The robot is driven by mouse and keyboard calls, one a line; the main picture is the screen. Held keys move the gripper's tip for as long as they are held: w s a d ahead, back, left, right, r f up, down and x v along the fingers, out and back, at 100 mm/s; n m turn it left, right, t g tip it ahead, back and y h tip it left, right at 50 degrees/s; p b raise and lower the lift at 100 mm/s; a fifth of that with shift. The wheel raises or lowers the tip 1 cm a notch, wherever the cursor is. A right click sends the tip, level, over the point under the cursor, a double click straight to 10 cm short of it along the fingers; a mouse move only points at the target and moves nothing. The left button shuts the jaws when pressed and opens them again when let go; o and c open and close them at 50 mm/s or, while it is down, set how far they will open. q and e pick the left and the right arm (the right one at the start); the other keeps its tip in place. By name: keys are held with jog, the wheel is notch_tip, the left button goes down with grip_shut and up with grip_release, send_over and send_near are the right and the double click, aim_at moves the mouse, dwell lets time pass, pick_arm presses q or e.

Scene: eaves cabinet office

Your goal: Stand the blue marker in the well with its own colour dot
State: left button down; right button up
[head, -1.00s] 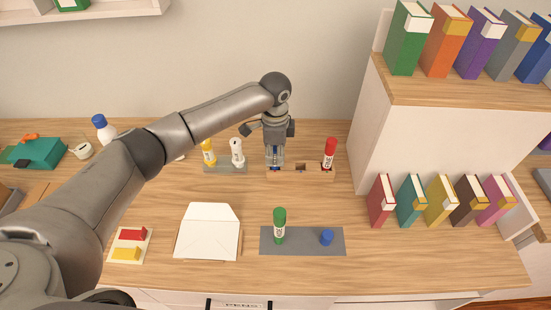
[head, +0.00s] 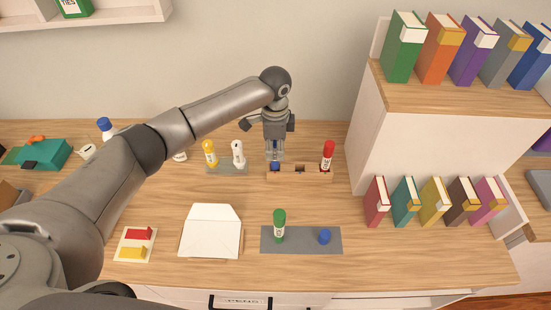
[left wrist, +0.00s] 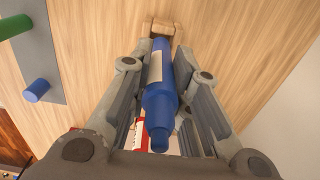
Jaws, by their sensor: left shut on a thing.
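My left gripper (head: 275,157) is shut on the blue marker (left wrist: 159,90) at the left end of a wooden rack (head: 318,173). The left wrist view shows the marker between the fingers, blue with a white label, its narrow end towards the camera. Its far end points at the rack, which also shows there (left wrist: 164,27). In the head view the fingers hide most of the marker; I cannot tell whether its foot is inside the left well. The middle well (head: 300,168) looks empty. A red marker (head: 328,156) stands in the right well. My right gripper is not in view.
Yellow (head: 209,153) and white (head: 238,153) glue-stick-like tubes stand left of the rack on a grey strip. A green marker (head: 279,226) and a blue cap (head: 324,236) stand on a grey mat in front. An envelope (head: 211,233) lies left of it. A cabinet rises at right.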

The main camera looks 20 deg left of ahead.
pick_arm(q)
jog(key=shift+r+p, duration=1.05)
jog(key=shift+r, duration=0.15)
